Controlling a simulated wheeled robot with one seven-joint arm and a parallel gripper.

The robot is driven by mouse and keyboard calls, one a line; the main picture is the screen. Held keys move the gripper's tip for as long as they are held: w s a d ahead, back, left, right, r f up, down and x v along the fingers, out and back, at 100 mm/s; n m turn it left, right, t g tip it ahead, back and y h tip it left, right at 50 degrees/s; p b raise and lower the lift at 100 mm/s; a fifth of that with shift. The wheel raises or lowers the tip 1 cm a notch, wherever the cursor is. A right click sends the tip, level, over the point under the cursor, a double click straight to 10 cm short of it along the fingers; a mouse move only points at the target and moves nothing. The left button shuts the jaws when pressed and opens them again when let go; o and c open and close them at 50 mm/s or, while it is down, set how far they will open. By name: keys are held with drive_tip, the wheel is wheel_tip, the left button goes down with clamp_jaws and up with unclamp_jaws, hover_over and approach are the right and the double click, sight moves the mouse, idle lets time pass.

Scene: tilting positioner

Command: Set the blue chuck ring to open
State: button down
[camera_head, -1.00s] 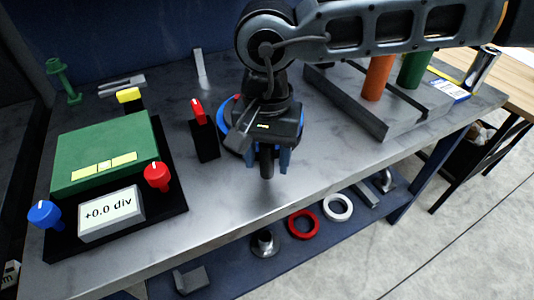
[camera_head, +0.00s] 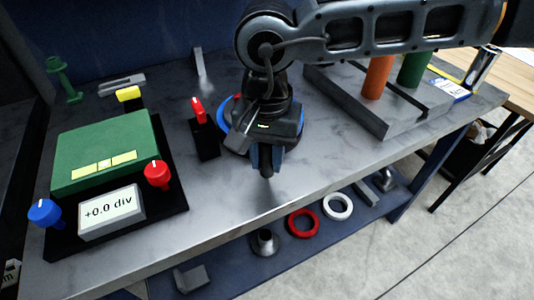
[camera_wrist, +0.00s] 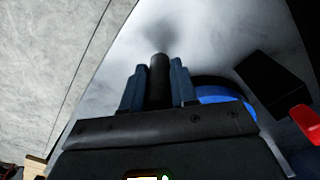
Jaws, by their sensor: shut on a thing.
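The blue chuck ring (camera_head: 224,124) is on the bench, mostly hidden behind my gripper in the head view. Part of its blue rim also shows in the wrist view (camera_wrist: 225,97), right of the fingers. A dark round handle (camera_wrist: 160,78) stands between my two blue fingers in the wrist view; its lower end (camera_head: 266,170) shows below them in the head view. It appears to belong to the ring, but the join is hidden. My gripper (camera_head: 266,158) points down at the near side of the ring and is shut on this handle.
A black block with a red pointer (camera_head: 198,107) stands close left of the ring. A green-topped unit (camera_head: 105,150) with knobs and a "+0.0 div" display is further left. A grey tray (camera_head: 350,100) with orange and green cylinders lies right. The bench front is clear.

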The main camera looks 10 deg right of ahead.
drive_tip(key=shift+d, duration=0.1)
drive_tip(key=shift+d+f+n+b, duration=0.2)
drive_tip(key=shift+d+n+b, duration=0.5)
drive_tip(key=shift+d+b, duration=0.25)
drive_tip(key=w+d+n+b, duration=0.1)
drive_tip(key=d+n, duration=0.1)
drive_tip(key=d, duration=0.1)
drive_tip(key=w+d+n+b, duration=0.1)
drive_tip(key=d+b, duration=0.1)
drive_tip(key=d, duration=0.1)
drive_tip(key=w+d+n+b, duration=0.1)
drive_tip(key=d+n+b, duration=0.1)
drive_tip(key=shift+d+r+n, duration=0.1)
drive_tip(key=shift+d+n, duration=0.2)
drive_tip(key=shift+d, duration=0.1)
drive_tip(key=shift+w+d+r+b, duration=0.1)
drive_tip(key=shift+w+d+b, duration=0.35)
drive_tip(key=shift+w+d, duration=0.35)
drive_tip(key=shift+d, duration=0.1)
drive_tip(key=c, duration=0.9)
unclamp_jaws()
drive_tip(key=shift+s, duration=0.1)
drive_tip(key=shift+r, duration=3.9)
